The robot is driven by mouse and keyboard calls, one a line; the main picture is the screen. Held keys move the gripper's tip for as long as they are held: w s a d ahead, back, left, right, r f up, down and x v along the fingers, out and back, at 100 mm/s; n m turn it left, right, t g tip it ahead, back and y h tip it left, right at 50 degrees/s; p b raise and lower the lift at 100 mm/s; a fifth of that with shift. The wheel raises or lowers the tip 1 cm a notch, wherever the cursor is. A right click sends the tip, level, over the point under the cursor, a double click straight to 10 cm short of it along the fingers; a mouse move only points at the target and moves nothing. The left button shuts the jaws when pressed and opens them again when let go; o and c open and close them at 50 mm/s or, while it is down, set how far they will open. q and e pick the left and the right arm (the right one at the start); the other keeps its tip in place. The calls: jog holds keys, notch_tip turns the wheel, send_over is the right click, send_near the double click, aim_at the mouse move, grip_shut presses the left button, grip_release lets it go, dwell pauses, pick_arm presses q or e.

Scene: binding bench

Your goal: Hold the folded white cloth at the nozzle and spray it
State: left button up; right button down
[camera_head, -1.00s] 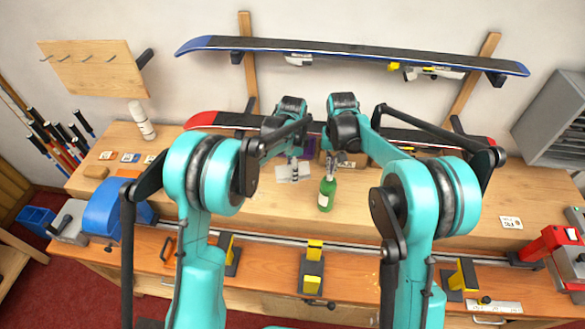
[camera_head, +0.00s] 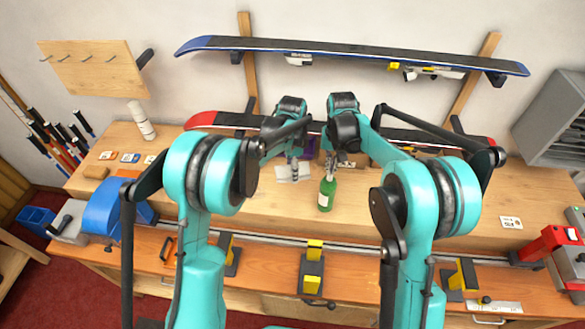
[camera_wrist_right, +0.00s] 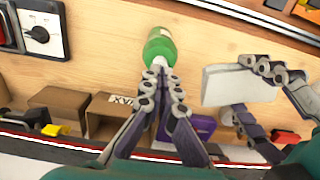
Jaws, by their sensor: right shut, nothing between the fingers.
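The green spray bottle (camera_head: 327,194) stands upright on the bench below my right gripper (camera_head: 333,170). In the right wrist view the bottle (camera_wrist_right: 160,47) lies just beyond my right fingertips (camera_wrist_right: 161,76), which are together at its pale nozzle with nothing between them. The folded white cloth (camera_head: 286,174) is to the left of the bottle in the head view, at my left gripper (camera_head: 293,170). Whether the cloth is clear of the bench is hard to tell.
An open cardboard box (camera_wrist_right: 105,112) and a purple item (camera_wrist_right: 200,130) are behind the bottle. A white bottle (camera_head: 142,120) stands at the back left. Yellow-and-black vises (camera_head: 313,268) line the front edge. The bench right of the green bottle is mostly clear.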

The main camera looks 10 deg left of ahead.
jog(key=shift+f, duration=0.1)
jog(key=shift+f, duration=0.75)
jog(key=shift+f, duration=0.15)
dwell(0.5)
jog(key=shift+r, duration=0.5)
jog(key=shift+f, duration=0.65)
dwell(0.4)
jog(key=shift+r, duration=0.65)
jog(key=shift+r, duration=0.1)
notch_tip(320, 180, up, 7)
dwell(0.7)
